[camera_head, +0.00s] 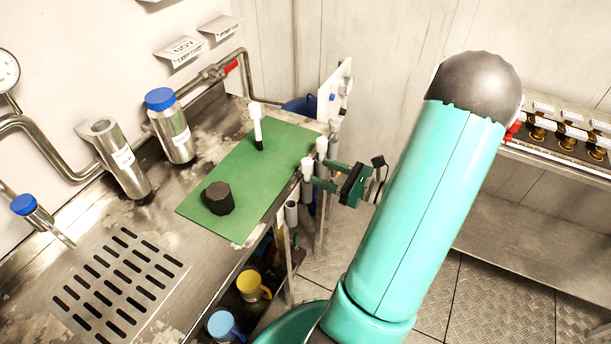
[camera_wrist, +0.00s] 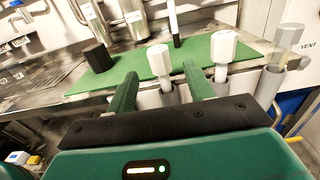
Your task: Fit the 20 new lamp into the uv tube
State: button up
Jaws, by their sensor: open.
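Two white hex-headed pieces, seemingly lamps, stand upright in grey holders at the bench's front edge: a nearer one (camera_head: 307,166) and a farther one (camera_head: 322,146). My gripper (camera_head: 318,174) is open at the nearer one. In the wrist view my gripper (camera_wrist: 161,82) has that white head (camera_wrist: 159,60) between its fingers, with gaps on both sides; the other head (camera_wrist: 222,47) is right of the right finger. A white-topped, dark-bottomed lamp (camera_head: 257,128) stands on the green mat. An open steel cylinder (camera_head: 118,158), perhaps the uv tube, leans at the wall. No lamp marking is legible.
A black cap (camera_head: 218,199) lies on the green mat (camera_head: 200,180). A blue-capped steel cylinder (camera_head: 172,130) stands by the wall pipes. Yellow (camera_head: 252,286) and blue (camera_head: 222,325) mugs sit below the bench. A shelf (camera_head: 560,160) with small parts is at right.

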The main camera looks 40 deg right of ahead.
aim_at(312, 168)
jog(key=x, duration=0.5)
jog(key=shift+w+a, duration=0.15)
jog(key=shift+w, duration=0.25)
jog(key=shift+c, duration=0.2)
jog(key=c, duration=1)
